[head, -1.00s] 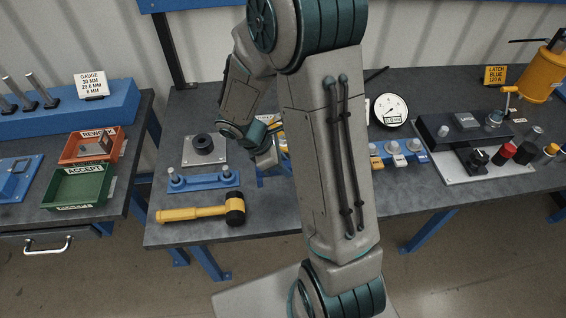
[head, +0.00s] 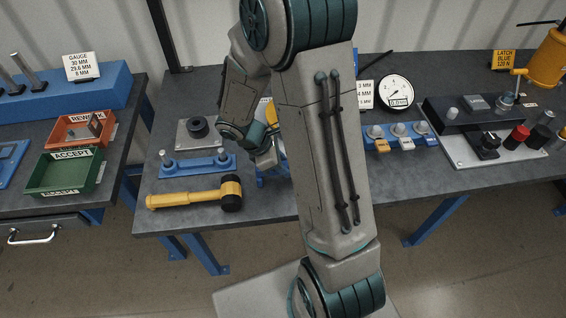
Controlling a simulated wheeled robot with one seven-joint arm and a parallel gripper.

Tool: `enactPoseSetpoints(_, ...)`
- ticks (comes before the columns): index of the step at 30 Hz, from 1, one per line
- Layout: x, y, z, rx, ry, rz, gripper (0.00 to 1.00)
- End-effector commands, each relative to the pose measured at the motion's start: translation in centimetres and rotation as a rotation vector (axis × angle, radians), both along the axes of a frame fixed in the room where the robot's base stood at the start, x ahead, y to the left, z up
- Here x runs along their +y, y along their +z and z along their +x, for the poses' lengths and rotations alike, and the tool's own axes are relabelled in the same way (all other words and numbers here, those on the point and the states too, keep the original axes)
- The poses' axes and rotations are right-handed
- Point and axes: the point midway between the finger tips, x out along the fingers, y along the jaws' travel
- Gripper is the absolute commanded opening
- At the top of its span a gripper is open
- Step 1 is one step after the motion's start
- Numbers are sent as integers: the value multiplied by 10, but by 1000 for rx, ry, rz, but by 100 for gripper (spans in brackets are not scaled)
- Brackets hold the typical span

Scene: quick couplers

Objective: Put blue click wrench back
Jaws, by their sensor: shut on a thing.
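My gripper's hand (head: 263,155) shows at the left of my large arm link, above the bench. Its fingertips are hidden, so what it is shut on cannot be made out. No blue click wrench can be clearly identified. A thin black bar (head: 376,64) sticks out to the right from behind my arm near the back of the bench; I cannot tell whether it belongs to the wrench. Part of a blue stand (head: 261,181) shows just under the hand, mostly covered by my arm.
A dial gauge (head: 396,92), couplers (head: 400,135) and a black fixture (head: 480,115) stand right. Green (head: 62,172) and red bins occupy the left bench.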

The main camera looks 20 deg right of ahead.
Motion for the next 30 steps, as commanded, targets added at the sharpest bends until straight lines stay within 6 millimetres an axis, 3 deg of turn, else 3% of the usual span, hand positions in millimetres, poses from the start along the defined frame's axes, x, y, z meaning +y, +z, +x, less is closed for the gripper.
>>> enactPoseSetpoints(27,0,-7,0,-1,1,-1,0)
enactPoseSetpoints(28,0,-6,0,-1,1,-1,35)
enactPoseSetpoints(30,0,-6,0,-1,1,-1,52)
